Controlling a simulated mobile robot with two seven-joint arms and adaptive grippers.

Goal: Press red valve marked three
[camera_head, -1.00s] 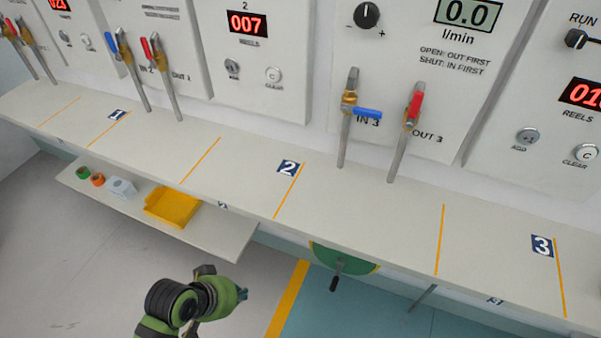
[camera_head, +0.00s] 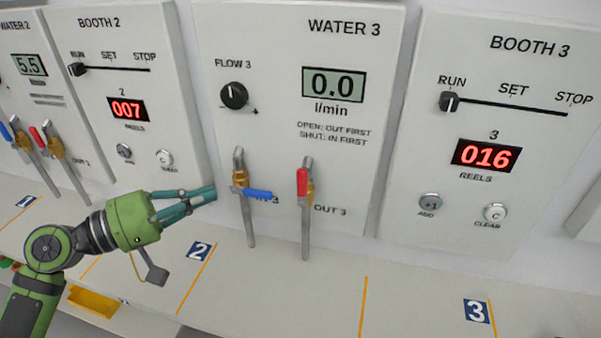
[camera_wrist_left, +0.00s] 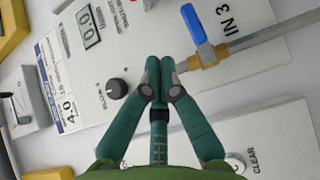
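The red valve handle (camera_head: 302,183) of OUT 3 stands upright along its pipe on the WATER 3 panel in the head view. To its left, the blue valve handle (camera_head: 257,193) of IN 3 sticks out sideways across its pipe. My left gripper (camera_head: 213,194) is shut and empty, left of the IN 3 pipe and apart from the red handle. In the left wrist view its fingertips (camera_wrist_left: 160,64) meet near the brass body of the IN 3 valve, with the blue handle (camera_wrist_left: 192,24) beyond. The red handle is not seen there. My right gripper is out of view.
The WATER 3 display (camera_head: 333,85) reads 0.0, with a black flow knob (camera_head: 234,95) left of it. BOOTH 3 (camera_head: 490,180) stands to the right with a slider and buttons. A shelf (camera_head: 290,290) runs below; a yellow tray (camera_head: 93,301) sits lower left.

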